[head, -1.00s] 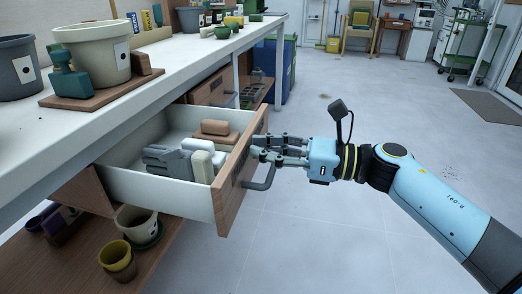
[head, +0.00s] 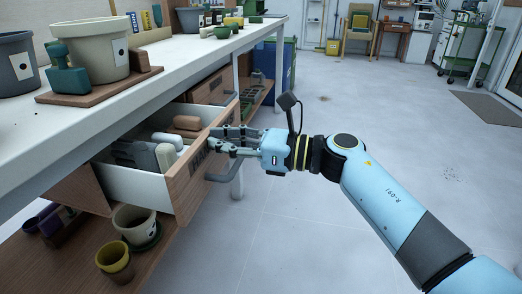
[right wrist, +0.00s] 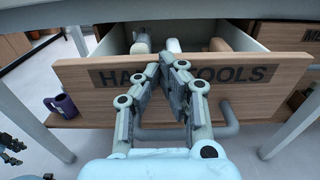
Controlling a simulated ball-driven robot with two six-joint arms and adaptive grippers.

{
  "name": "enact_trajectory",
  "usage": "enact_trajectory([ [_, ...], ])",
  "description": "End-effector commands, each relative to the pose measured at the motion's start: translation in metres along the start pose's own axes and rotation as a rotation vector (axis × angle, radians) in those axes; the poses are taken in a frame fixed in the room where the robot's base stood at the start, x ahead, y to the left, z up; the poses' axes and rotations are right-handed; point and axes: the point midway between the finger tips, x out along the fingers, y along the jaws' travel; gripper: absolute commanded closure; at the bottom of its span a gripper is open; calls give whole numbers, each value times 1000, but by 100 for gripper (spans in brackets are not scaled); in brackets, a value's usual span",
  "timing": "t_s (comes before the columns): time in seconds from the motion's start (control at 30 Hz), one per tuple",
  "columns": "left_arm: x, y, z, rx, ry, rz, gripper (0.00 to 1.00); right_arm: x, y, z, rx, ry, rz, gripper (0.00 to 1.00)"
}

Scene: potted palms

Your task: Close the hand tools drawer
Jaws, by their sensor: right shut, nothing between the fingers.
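The hand tools drawer (head: 188,178) has a wooden front and white sides, and stands partly open under the white bench. Its front, lettered for hand tools, fills the middle of the right wrist view (right wrist: 95,75). Inside lie a grey tool (head: 135,154), a white-handled thing (head: 167,142) and a brown block (head: 187,122). The dark bar handle (head: 220,178) is on the front. My right gripper (head: 212,139) is shut and empty, its fingertips at the drawer front above the handle. In the right wrist view the fingers (right wrist: 174,66) overlap the lettering.
The white bench top (head: 190,62) runs over the drawer and carries pots and a wooden board. A second drawer (head: 208,92) lies farther along. Pots (head: 115,260) stand on the lower shelf (head: 70,265). The floor on the right is clear.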

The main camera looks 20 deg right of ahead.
Motion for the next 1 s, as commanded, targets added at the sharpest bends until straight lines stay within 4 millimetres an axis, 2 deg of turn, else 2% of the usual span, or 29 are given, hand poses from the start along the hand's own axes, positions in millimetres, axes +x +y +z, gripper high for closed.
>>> enact_trajectory([
  [0.03,-2,1,-4,1,2,1,51,14,0,-1,3,-5,1,100],
  [0.2,-18,4,-19,3,7,3,51,57,0,-2,3,-3,1,100],
  [0.5,-47,7,-39,6,14,7,51,115,0,-2,2,-1,1,100],
  [0.7,-60,8,-46,7,17,8,51,135,0,-1,0,0,0,100],
  [1.0,-65,9,-48,8,17,9,51,142,0,0,0,0,-1,100],
])
